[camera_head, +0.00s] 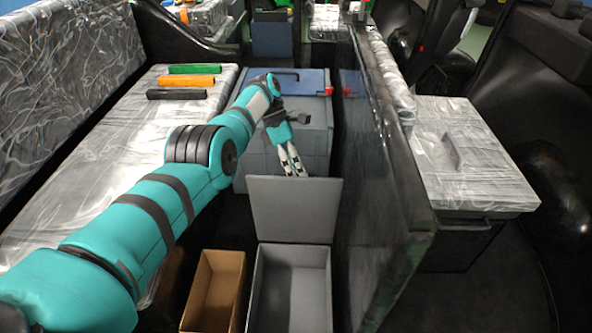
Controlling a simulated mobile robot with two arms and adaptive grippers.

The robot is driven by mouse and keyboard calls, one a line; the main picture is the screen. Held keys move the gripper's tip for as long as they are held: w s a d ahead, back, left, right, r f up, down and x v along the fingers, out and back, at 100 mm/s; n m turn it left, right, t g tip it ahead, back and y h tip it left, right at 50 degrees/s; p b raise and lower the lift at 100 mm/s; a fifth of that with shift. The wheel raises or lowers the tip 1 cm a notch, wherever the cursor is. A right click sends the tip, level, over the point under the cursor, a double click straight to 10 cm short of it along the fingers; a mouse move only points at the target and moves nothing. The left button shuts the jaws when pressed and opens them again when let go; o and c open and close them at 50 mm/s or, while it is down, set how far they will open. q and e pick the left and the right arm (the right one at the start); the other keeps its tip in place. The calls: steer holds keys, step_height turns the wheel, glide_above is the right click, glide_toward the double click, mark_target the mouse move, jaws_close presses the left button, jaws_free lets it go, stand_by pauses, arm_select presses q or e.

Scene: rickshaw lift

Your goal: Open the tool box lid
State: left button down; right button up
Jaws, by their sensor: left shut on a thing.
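The grey tool box (263,306) stands open at the bottom centre, and its inside looks empty. Its lid (293,211) stands roughly upright at the far side of the box. My left arm comes in from the left, and my left gripper (293,171) points down at the top edge of the lid. Its fingers are close together and shut on that edge; the contact itself is small in the picture. My right gripper is not in view.
An open brown box (213,292) stands left of the tool box. A grey box with a blue lid (304,82) stands behind. A dark partition (375,180) rises close on the right. Green, orange and black bars (186,82) lie on the marbled seat (130,125).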

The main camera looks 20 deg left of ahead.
arm_select(q)
steer(key=shift+s+f, duration=0.3)
steer(key=shift+f, duration=0.25)
steer(key=c, duration=1.6)
jaws_free()
steer(key=shift+o, duration=1.3)
steer(key=shift+w, duration=0.3)
step_height(320, 180, up, 10)
